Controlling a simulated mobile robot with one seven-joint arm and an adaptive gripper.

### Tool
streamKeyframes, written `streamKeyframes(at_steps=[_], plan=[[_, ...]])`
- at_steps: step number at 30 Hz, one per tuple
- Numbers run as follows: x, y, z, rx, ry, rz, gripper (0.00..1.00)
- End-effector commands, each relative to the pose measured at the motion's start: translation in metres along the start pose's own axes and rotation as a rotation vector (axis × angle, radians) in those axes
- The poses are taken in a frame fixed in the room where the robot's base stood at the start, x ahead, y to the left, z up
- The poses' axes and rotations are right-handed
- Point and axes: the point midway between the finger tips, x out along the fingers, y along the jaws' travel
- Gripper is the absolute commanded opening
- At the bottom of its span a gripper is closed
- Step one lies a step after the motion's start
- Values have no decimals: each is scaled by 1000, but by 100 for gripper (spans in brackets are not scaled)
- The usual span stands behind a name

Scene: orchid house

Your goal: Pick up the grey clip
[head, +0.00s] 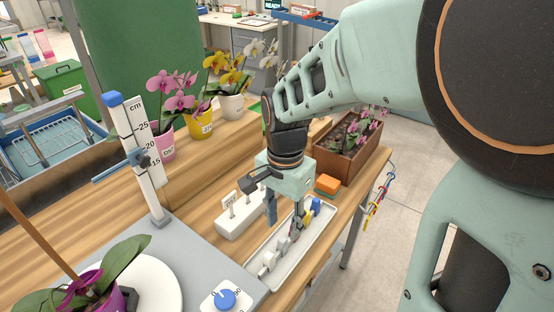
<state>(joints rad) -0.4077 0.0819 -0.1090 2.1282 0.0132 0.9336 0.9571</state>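A pale narrow tray (303,251) on the wooden bench holds a row of small clips. A grey clip (281,246) appears to lie near its middle, partly merged with its neighbours. A paler, whitish clip (265,265) lies at the near end, and a blue one (316,205) at the far end. My gripper (285,214) points down over the tray's far half. Its two fingers stand apart, and I see nothing held between them. The right finger reaches low among the clips; whether it touches one I cannot tell. The gripper hides part of the tray.
A white block with labels (240,222) stands left of the tray. An orange-and-green sponge-like block (327,185) and a brown planter (345,150) lie behind. A height gauge (140,150), a blue-knobbed box (226,299) and a potted orchid (105,285) are at left.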

Motion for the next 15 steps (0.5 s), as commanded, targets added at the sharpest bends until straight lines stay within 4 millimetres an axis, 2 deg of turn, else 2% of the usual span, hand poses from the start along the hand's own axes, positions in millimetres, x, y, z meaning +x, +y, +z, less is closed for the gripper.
streamKeyframes(at_steps=[3, 10, 15], plan=[[19, 0, 0, -1, -1, 3, 36], [37, -1, -1, -3, 1, 2, 36], [64, -4, -3, -4, 0, 4, 36]])
